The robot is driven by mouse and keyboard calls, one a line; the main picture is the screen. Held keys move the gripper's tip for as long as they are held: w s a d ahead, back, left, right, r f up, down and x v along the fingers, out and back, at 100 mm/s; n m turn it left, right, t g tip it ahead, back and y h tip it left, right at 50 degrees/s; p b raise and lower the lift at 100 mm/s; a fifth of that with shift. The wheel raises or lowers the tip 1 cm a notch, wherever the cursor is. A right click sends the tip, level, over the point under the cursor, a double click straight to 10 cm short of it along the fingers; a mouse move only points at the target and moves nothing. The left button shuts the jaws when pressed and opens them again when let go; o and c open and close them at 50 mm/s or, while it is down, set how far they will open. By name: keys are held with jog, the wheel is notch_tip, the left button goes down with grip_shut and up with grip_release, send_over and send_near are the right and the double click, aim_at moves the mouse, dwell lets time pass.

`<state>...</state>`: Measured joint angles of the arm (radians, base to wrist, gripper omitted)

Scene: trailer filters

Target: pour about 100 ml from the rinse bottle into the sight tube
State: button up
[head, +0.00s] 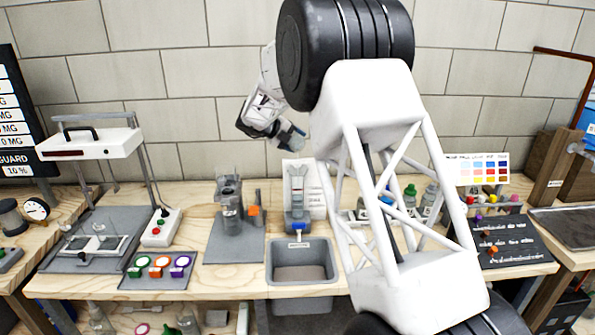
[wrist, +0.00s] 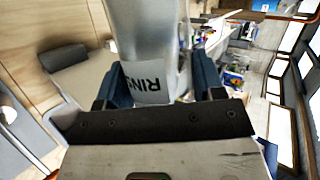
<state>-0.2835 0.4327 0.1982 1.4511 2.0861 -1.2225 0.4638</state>
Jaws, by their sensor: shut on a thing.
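My gripper (wrist: 163,84) is shut on the rinse bottle (wrist: 150,35), a clear grey bottle whose white label reads "RIN" in part. Its blue fingers lie on both sides of the bottle. In the head view my gripper (head: 288,136) is up in front of the tile wall, above the bench. The bottle is hard to make out there, and its tilt and liquid level cannot be told. The sight tube (head: 298,182) appears to be the clear upright tube before a white card, with a grey base and blue fitting. It stands behind the sink, below my gripper.
A grey sink (head: 303,272) is set in the bench front. A clear vessel (head: 230,212) and an orange-topped item stand on a grey mat (head: 232,250) to its left. Several bottles (head: 410,196) stand at right, partly behind my arm. A dark board (head: 505,243) lies farther right.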

jog(key=shift+r, duration=0.2)
dwell(0.5)
jog(key=shift+f, duration=0.1)
jog(key=shift+w+f+n+g, duration=0.4)
jog(key=shift+w+f+g, duration=0.1)
jog(key=shift+f+g, duration=0.25)
jog(key=shift+s+r+n+g, duration=0.1)
jog(key=shift+s+n+g, duration=0.05)
jog(key=shift+n+g, duration=0.2)
